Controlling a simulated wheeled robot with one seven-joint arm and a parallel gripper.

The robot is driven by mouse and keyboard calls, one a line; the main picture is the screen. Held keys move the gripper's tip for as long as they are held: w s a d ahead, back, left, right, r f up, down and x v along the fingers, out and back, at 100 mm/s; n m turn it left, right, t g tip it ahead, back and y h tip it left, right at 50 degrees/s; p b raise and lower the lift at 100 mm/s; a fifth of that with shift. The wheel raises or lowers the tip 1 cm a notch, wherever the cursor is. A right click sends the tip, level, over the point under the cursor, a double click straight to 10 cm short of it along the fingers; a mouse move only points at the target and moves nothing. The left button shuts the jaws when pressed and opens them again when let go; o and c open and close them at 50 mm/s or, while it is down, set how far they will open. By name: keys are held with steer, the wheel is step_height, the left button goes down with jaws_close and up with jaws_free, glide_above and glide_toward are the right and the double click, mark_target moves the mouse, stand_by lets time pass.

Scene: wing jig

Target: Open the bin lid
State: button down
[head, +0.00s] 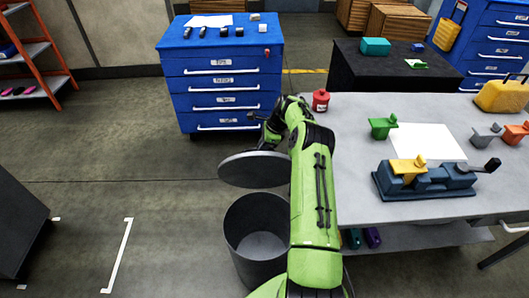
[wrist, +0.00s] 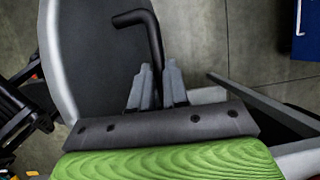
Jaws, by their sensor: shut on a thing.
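The bin (head: 232,245) is a dark grey round container on the floor, left of the workbench. Its mouth is uncovered and the inside shows in the head view. The grey round lid (head: 250,172) is raised above and behind the mouth, with a gap between them; my arm hides its right edge. In the wrist view the lid (wrist: 85,60) fills the upper left, with a black bent handle (wrist: 149,28) beside it. My gripper (wrist: 159,80) is shut on this handle. In the head view my arm partly hides the bin's right side and the grip.
A blue drawer cabinet (head: 222,80) stands behind. The floor to the left is open.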

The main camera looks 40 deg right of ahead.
steer(key=shift+w+d+f, duration=0.15)
steer(key=shift+d+f, duration=0.05)
steer(key=shift+f, duration=0.2)
steer(key=c, duration=1.6)
jaws_free()
steer(key=o, duration=0.5)
steer(key=shift+w+d, duration=0.15)
steer(key=shift+r, duration=0.1)
